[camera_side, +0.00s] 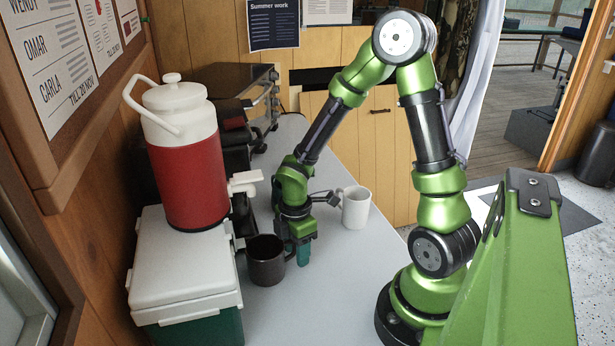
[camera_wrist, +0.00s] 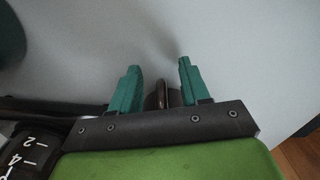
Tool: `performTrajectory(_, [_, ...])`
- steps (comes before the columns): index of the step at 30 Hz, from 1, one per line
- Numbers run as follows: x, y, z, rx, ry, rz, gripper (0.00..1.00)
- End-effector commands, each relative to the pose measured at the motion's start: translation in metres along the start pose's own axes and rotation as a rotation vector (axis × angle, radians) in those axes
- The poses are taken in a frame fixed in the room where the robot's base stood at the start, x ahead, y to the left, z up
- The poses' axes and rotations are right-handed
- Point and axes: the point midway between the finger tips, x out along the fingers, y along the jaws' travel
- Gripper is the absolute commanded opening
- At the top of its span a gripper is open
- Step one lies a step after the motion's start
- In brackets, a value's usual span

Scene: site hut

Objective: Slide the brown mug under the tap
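The brown mug (camera_side: 265,262) stands upright on the grey worktop beside the white cool box, its handle towards my gripper. The white tap (camera_side: 244,182) juts from the red and white drinks cooler (camera_side: 188,170), higher up and behind the mug in the side view. My gripper (camera_side: 303,252) is low at the mug's handle side, with teal fingers pointing down. In the wrist view my gripper (camera_wrist: 157,82) is open, and a brown loop, which looks like the mug's handle (camera_wrist: 161,96), shows between the fingers with gaps on both sides. The mug's body is not clearly seen there.
The cooler stands on a white-lidded cool box (camera_side: 185,262) at the left. A white mug (camera_side: 355,208) stands on the worktop (camera_side: 325,290) behind and right of my gripper. A dark oven-like appliance (camera_side: 240,90) is at the back. The worktop's front is clear.

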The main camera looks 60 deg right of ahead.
Motion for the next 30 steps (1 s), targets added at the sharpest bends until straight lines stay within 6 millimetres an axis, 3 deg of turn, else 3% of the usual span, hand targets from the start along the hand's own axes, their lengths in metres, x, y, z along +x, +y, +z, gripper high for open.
performTrajectory(7, [-0.002, 0.0, 0.0, 0.0, 0.0, 0.0, 0.46])
performTrajectory(11, [-0.013, 0.001, 0.0, 0.003, 0.0, 0.005, 0.46])
performTrajectory(24, [-0.114, 0.001, 0.0, 0.002, 0.001, 0.009, 0.46])
performTrajectory(30, [-0.151, 0.001, -0.001, -0.001, 0.001, 0.006, 0.46])
